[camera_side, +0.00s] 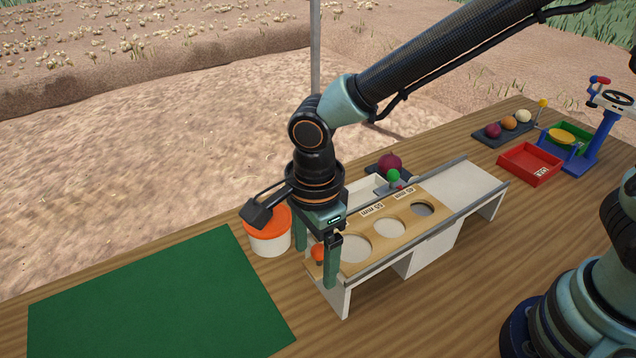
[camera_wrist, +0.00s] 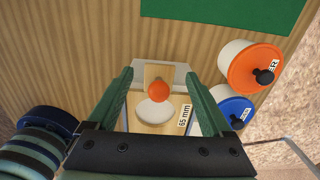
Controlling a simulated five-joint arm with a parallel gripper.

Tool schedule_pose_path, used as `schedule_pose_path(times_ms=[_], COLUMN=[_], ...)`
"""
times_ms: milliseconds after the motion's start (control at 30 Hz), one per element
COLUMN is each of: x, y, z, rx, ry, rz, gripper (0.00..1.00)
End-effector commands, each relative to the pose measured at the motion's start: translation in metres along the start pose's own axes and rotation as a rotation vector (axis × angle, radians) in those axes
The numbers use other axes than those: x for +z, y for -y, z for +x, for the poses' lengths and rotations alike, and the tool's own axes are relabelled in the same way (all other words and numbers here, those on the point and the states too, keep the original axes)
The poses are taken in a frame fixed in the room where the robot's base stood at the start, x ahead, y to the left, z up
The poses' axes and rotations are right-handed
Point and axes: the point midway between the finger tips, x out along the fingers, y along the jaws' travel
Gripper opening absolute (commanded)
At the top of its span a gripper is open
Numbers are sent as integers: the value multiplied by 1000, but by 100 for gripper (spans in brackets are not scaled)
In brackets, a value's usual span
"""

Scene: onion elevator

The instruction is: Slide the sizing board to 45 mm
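The tan sizing board (camera_side: 405,221) lies in a white stand (camera_side: 455,190) and has three round holes. Labels reading 55 mm and 45 mm show beside it in the side view; one reading 65 mm shows beside the large hole in the wrist view. An orange ball-shaped knob (camera_side: 318,253) stands at the board's near left end; it also shows in the wrist view (camera_wrist: 159,91). My gripper (camera_side: 316,266) is open, with its green fingers on either side of the knob. In the wrist view (camera_wrist: 159,75) there are gaps between knob and fingers.
An orange-lidded tub (camera_side: 268,243) stands close left of my gripper; a blue-lidded tub (camera_wrist: 235,108) is beside it. A purple onion (camera_side: 389,162) and green knob (camera_side: 393,175) are behind the board. A green mat (camera_side: 160,300) lies left; a red tray (camera_side: 530,163) lies right.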

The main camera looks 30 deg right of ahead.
Motion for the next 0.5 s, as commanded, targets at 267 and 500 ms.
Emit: schedule_pose_path(times_ms=[267,500], x=[-2,-2], y=[-1,-1], z=[1,0], rx=[4,5], ry=[-3,-4], rz=[2,2], gripper=[85,85])
